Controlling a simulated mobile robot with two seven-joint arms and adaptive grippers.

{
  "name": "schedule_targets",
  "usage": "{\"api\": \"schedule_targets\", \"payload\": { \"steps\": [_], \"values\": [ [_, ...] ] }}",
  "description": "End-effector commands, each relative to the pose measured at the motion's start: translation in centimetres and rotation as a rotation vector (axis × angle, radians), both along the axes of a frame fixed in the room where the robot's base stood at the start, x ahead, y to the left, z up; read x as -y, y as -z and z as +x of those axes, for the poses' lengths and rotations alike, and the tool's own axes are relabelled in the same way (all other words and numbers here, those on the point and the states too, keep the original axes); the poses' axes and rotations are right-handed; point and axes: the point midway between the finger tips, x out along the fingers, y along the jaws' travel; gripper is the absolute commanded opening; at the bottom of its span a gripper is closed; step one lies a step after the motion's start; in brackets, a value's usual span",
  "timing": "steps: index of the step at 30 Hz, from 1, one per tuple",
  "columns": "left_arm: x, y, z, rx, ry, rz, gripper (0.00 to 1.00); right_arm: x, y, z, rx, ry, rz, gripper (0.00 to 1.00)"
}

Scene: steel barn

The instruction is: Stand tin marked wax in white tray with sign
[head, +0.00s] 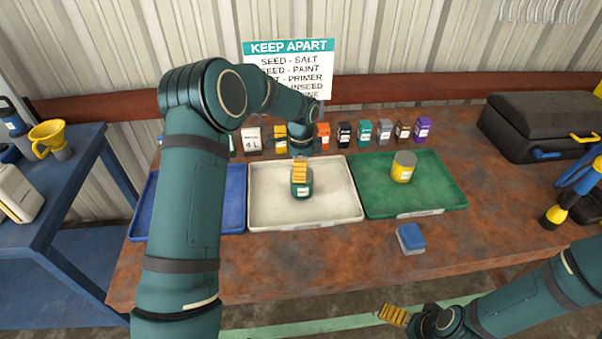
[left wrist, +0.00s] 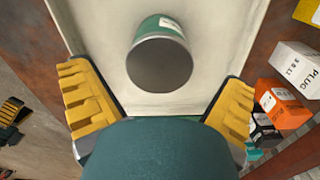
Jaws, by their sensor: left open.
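A dark green tin (head: 302,189) with a white label stands upright in the white tray (head: 262,211); its label is too small to read. In the left wrist view the tin (left wrist: 163,60) shows its grey round end and green side, on the pale tray floor. My left gripper (head: 300,170) is open just above and behind the tin, its yellow fingers spread and apart from it. The KEEP APART sign (head: 290,47) stands behind the tray, partly hidden by my left arm. My right gripper (head: 394,316) is low at the right, away from the trays; its opening is unclear.
A blue tray (head: 233,210) lies left, partly behind my arm. A green tray (head: 440,190) at right holds a yellow tin (head: 403,167). Several small boxes (head: 364,132) line the back. A blue block (head: 411,238) lies in front; a black case (head: 540,125) stands right.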

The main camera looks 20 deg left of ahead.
Motion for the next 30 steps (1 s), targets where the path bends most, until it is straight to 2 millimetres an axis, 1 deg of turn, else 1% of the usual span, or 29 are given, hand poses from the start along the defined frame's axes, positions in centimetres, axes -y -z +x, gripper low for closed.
{"api": "schedule_targets", "payload": {
  "steps": [1, 6, 9, 12, 15, 18, 30],
  "values": [
    [0.0, -1.3, 0.1, 0.004, 0.0, 0.0, 1.0, 0.0, -0.1, 0.0, 0.001, 0.0, 0.0, 1.0],
    [0.0, -4.9, 0.1, 0.004, 0.0, 0.0, 1.0, 0.0, -0.4, 0.1, 0.002, 0.002, 0.0, 1.0],
    [0.0, -6.7, 0.1, 0.004, 0.0, -0.001, 1.0, 0.0, -0.6, 0.1, 0.002, 0.002, 0.0, 1.0],
    [0.0, -8.0, 0.0, 0.002, 0.0, 0.0, 1.0, 0.0, -0.7, 0.1, 0.002, 0.002, 0.001, 1.0],
    [0.0, -8.8, 0.0, 0.001, 0.0, -0.001, 1.0, 0.0, -0.8, 0.1, 0.002, 0.002, 0.001, 1.0],
    [0.0, -9.3, 0.0, 0.0, 0.0, 0.0, 1.0, 0.0, -0.8, 0.1, 0.002, 0.002, 0.001, 1.0],
    [0.0, -9.3, 0.0, 0.0, 0.0, 0.0, 1.0, 0.0, -0.8, 0.1, 0.002, 0.002, 0.001, 1.0]
  ]
}}
